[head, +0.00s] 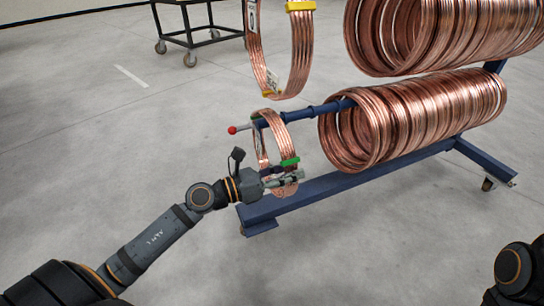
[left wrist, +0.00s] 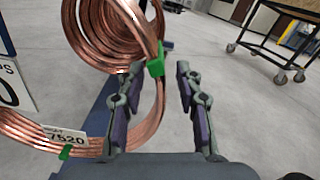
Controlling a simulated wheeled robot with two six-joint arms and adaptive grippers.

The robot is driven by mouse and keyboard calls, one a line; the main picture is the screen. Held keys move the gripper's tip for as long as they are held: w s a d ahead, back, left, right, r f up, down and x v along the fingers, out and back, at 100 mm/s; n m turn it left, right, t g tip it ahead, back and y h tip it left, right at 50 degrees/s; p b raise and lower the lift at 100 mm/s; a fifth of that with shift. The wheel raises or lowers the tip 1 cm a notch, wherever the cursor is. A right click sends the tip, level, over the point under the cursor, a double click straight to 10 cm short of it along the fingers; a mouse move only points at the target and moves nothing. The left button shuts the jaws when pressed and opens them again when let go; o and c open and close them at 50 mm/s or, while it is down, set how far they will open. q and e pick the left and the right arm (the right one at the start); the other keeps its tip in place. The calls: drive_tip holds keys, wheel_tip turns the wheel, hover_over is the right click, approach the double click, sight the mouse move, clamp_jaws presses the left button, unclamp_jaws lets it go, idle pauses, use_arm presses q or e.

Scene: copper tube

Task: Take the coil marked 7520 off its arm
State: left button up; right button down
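The small copper coil marked 7520 (head: 265,148) hangs on the blue rack arm (head: 290,115) with the red ball tip (head: 232,130). Its white 7520 label (left wrist: 63,138) and green ties (left wrist: 156,62) show in the left wrist view. My left gripper (head: 292,180) is at the lower part of this coil. In the left wrist view it is open (left wrist: 160,75), with part of the coil's band showing between its fingers; I cannot tell whether they touch it. My right gripper is not in view; only part of my right arm shows at lower right.
Large copper coils (head: 420,115) fill the same arm further back, with more coils (head: 440,30) above. A yellow-tied coil (head: 300,55) hangs above the small one. The blue rack base (head: 340,183) runs below. A wheeled cart (head: 195,30) stands behind; floor at left is clear.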

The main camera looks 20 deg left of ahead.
use_arm(q)
drive_tip(key=shift+w+d, duration=0.2)
clamp_jaws()
idle(0.4)
